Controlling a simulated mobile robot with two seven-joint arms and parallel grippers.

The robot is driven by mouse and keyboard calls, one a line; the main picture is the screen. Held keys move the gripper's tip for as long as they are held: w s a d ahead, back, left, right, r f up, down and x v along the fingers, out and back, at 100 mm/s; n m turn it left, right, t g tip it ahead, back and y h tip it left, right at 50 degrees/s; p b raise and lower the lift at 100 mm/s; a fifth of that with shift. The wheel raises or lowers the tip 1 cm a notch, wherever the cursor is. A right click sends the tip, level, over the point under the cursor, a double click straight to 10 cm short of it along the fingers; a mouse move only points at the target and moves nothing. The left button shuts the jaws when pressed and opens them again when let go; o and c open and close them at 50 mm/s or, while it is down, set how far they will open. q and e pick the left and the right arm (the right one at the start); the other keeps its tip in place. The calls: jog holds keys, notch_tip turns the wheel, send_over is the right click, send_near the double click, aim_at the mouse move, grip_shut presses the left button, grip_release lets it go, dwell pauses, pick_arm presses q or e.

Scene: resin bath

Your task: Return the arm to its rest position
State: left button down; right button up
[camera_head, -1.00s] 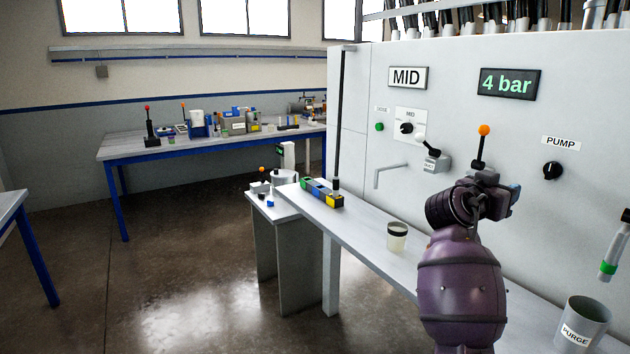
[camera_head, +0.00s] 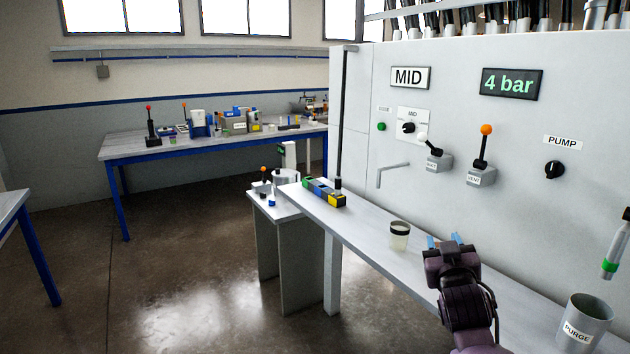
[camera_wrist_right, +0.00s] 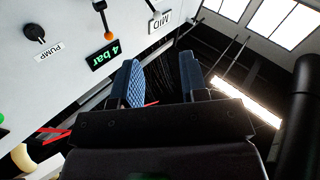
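My right gripper (camera_head: 444,240) is above the front part of the shelf in the head view, right of the clear cup. In the right wrist view its two blue fingers (camera_wrist_right: 160,82) stand apart with nothing between them. The gripper is clear of the panel and its levers. The orange-knobbed vent lever (camera_head: 484,146) stands upright on the panel. My left gripper is not in view.
The clear cup with a dark rim (camera_head: 400,236) stands on the shelf (camera_head: 370,232) beside the gripper. A grey PURGE cup (camera_head: 585,322) stands at the right. A block with coloured sections (camera_head: 324,191) lies at the shelf's far end. A nozzle with a green band (camera_head: 612,255) hangs at the right edge.

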jog(key=s+d+f+g+y, duration=0.1)
jog(key=s+f+g, duration=0.6)
jog(key=s+f, duration=2.6)
jog(key=shift+s+d+f+y, duration=0.25)
jog(key=shift+f+y, duration=0.1)
jog(key=shift+y, duration=0.55)
